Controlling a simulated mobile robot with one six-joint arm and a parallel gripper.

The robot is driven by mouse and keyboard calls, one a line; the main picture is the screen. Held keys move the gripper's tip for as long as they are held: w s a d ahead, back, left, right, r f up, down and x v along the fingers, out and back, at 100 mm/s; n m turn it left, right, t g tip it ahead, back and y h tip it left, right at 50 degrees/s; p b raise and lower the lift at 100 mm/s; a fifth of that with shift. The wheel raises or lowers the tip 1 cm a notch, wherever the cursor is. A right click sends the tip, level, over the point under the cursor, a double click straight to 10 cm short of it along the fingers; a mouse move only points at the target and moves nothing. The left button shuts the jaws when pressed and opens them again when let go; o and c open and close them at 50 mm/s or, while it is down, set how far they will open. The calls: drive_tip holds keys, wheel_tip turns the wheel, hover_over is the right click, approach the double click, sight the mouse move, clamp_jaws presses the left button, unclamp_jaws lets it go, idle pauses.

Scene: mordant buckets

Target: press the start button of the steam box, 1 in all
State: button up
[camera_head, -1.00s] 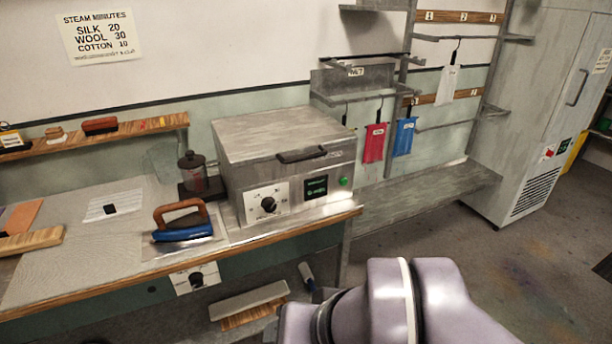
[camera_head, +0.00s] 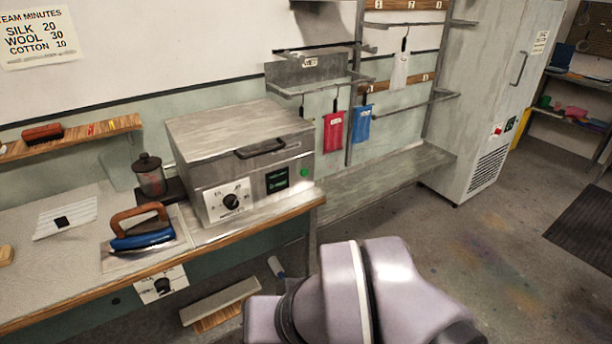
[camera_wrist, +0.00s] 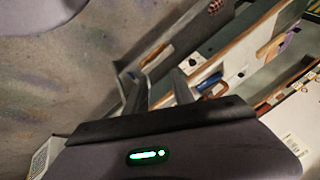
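The steam box (camera_head: 235,128) is a grey metal box with a closed lid and a dark handle, on the right end of the bench in the head view. Its front has a white dial plate with a black knob (camera_head: 231,201), a dark display (camera_head: 277,180) with green text, and a round green button (camera_head: 304,172) at the right, which looks like the start button. My arm is at the bottom centre of the head view, well apart from the box; its gripper is hidden there. In the wrist view my gripper (camera_wrist: 158,88) has two dark fingers apart, with nothing seen between them.
A blue iron (camera_head: 143,236) with a wooden handle and a dark jar (camera_head: 149,176) stand left of the box. The bench's wooden front edge (camera_head: 230,236) runs below it. Red and blue tagged cloths hang right of it. A tall grey cabinet (camera_head: 485,90) stands beyond; floor at right is open.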

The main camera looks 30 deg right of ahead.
clamp_jaws()
idle(1.4)
